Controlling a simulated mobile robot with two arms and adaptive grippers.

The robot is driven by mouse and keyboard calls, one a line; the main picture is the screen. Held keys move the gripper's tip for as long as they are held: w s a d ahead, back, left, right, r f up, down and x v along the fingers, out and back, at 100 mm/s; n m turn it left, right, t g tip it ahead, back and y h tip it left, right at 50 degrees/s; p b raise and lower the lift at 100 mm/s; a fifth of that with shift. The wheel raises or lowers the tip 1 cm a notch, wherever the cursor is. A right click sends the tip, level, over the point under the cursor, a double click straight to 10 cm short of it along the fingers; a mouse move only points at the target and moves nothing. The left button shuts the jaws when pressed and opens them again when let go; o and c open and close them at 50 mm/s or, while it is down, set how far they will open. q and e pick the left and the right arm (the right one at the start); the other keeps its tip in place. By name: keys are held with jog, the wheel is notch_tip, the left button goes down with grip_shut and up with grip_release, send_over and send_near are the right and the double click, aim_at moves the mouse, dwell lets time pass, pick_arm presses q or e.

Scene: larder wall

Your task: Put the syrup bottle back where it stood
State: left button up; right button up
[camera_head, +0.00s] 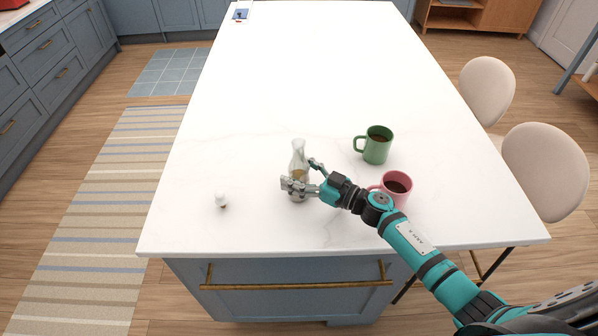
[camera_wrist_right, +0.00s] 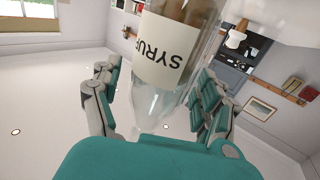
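The syrup bottle (camera_head: 298,154) is clear glass with amber syrup low inside, and appears to stand upright on the white island top. My right gripper (camera_head: 303,176) is around its body, one finger on each side. In the right wrist view, which is upside down, the bottle (camera_wrist_right: 178,55) with its "SYRUP" label lies between the spread fingers of my right gripper (camera_wrist_right: 155,95). A gap shows between the left-hand finger and the glass. Contact on the other side is unclear. My left gripper is not in view.
A small white stopper (camera_head: 222,199) lies left of the bottle. A green mug (camera_head: 376,150) stands right of it, and a pink mug (camera_head: 398,190) is close beside my right arm.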

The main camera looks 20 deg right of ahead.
jog(key=shift+r, duration=0.1)
jog(key=b+v, duration=0.2)
jog(key=v, duration=0.9)
jog(key=shift+s+d, duration=0.35)
jog(key=shift+s, duration=0.05)
